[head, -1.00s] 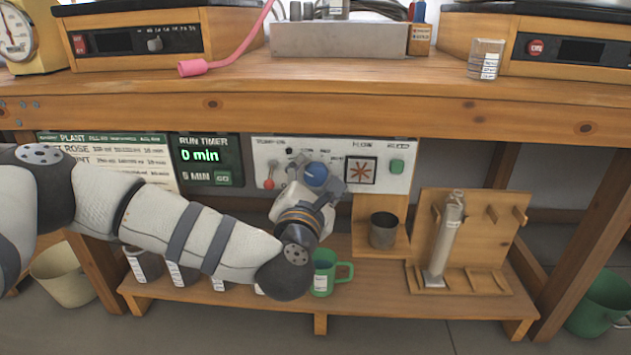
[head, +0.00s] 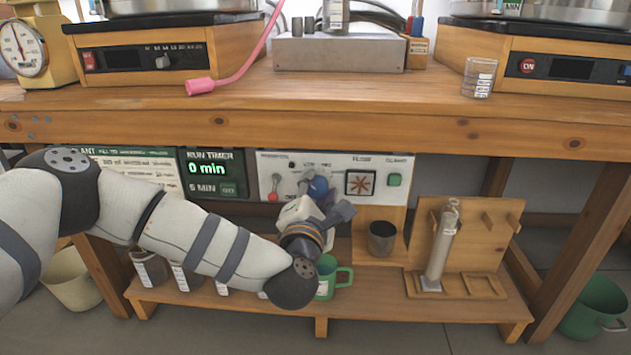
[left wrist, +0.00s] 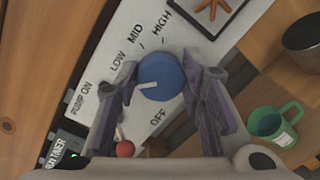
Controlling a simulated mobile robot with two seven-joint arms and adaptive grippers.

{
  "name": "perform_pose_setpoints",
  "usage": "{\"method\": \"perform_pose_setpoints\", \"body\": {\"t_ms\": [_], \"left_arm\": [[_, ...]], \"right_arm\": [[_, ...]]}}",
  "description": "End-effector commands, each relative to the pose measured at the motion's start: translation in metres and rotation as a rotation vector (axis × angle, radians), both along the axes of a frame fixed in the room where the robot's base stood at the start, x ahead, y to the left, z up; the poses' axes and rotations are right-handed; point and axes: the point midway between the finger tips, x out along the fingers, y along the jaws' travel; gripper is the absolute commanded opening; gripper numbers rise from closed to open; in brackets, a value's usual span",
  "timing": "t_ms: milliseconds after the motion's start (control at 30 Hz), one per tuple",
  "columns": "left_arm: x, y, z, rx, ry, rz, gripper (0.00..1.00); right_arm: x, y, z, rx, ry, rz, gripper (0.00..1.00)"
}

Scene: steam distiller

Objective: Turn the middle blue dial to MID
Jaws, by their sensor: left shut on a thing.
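The blue dial (left wrist: 160,77) sits on a white panel (left wrist: 95,105) with labels LOW, MID, HIGH and OFF around it. Its white pointer line points left and slightly down in the left wrist view, below LOW and away from MID. My left gripper (left wrist: 160,82) is shut on the dial, one finger on each side. In the head view the dial (head: 318,187) is partly hidden by my left gripper (head: 318,199). My right gripper is not in view.
A red-tipped lever (left wrist: 125,149) is close to the left finger. The run timer (head: 208,170) reads 0 min. An orange star-shaped part (head: 359,183) and a green button (head: 394,180) are to the right. A green mug (head: 325,283) and a metal cup (head: 382,238) stand below.

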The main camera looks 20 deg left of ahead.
Motion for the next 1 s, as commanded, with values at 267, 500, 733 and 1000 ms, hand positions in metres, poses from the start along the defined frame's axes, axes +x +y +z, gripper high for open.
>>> {"method": "perform_pose_setpoints", "body": {"t_ms": [267,500,733,1000], "left_arm": [[-0.001,0.000,0.006,0.252,0.070,0.002,0.08],[0.000,-0.001,0.004,0.471,0.134,0.002,0.08],[0.000,-0.001,0.003,0.678,0.193,0.002,0.08],[0.000,-0.001,0.001,0.888,0.254,0.002,0.08]], "right_arm": [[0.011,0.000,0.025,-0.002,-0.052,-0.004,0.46],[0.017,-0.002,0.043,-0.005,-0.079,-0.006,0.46],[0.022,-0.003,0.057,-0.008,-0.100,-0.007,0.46],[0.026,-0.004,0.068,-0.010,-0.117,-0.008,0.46]]}}
